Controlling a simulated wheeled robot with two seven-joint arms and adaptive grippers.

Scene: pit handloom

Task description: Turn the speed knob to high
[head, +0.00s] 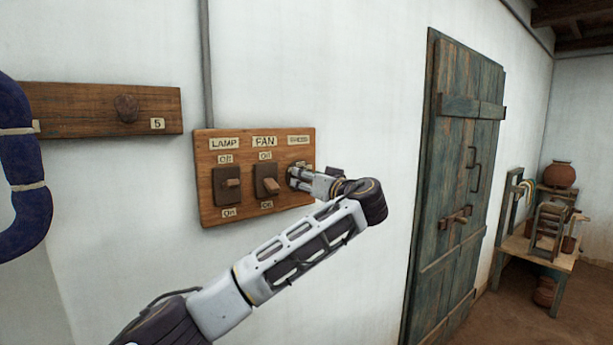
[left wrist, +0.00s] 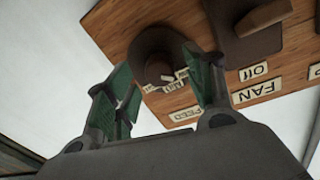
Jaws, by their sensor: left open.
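The wooden switch board (head: 255,207) hangs on the white wall in the head view. It carries a lamp switch (head: 231,183), a fan switch (head: 270,186) and, at its right, the speed knob, which my left gripper (head: 297,178) covers there. In the left wrist view the board (left wrist: 118,22) appears upside down, and the dark round speed knob (left wrist: 155,50) shows beyond my open fingers (left wrist: 165,88). The fingers are on either side of the knob's near part; I cannot tell whether they touch it. Small labels lie around the knob, too small to read surely. My right gripper is not in view.
A wooden rail with a peg (head: 126,108) and a hanging blue coil (head: 22,165) are at the left. A green plank door (head: 465,170) stands to the right, with a small table (head: 540,255) beyond it. Bare wall lies between board and door.

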